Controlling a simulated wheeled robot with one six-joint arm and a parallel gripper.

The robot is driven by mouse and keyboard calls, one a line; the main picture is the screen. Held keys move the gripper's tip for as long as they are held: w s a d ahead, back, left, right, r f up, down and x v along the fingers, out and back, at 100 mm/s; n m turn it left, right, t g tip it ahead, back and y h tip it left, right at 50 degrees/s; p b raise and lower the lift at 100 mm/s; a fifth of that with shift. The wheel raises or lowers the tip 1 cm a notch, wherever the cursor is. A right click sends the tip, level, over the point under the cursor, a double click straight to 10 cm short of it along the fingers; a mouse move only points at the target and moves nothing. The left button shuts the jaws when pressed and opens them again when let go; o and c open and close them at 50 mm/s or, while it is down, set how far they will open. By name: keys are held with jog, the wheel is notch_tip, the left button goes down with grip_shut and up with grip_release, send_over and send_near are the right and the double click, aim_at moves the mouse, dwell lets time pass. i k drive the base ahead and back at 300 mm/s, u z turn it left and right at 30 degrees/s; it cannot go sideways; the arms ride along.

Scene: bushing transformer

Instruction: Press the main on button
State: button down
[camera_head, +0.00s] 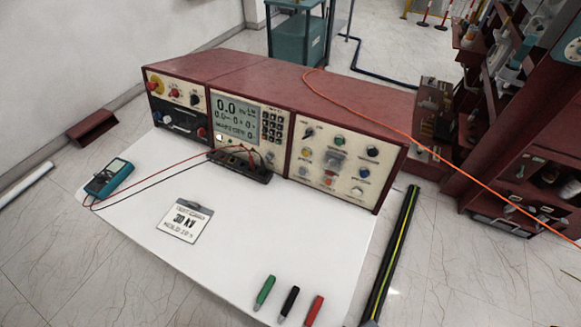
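A dark red test console (235,70) with three front panels stands on a white surface. Its right panel (318,150) carries several buttons and knobs. Among them are a green button (340,139) near the top, a yellow one (306,154) at the left, an orange-red one (329,180) low in the middle and a white one (357,190) at lower right. The labels are too small to read, so I cannot tell which is the main on button. The middle panel has a lit display (236,113) reading 0.0. My gripper is not in view.
Cables cross the console's front and top. A dark red shelf unit (480,150) stands right.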

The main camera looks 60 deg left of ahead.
aim_at(339, 142)
jog(key=u, duration=0.05)
jog(key=i, duration=2)
jog(key=u, duration=3.5)
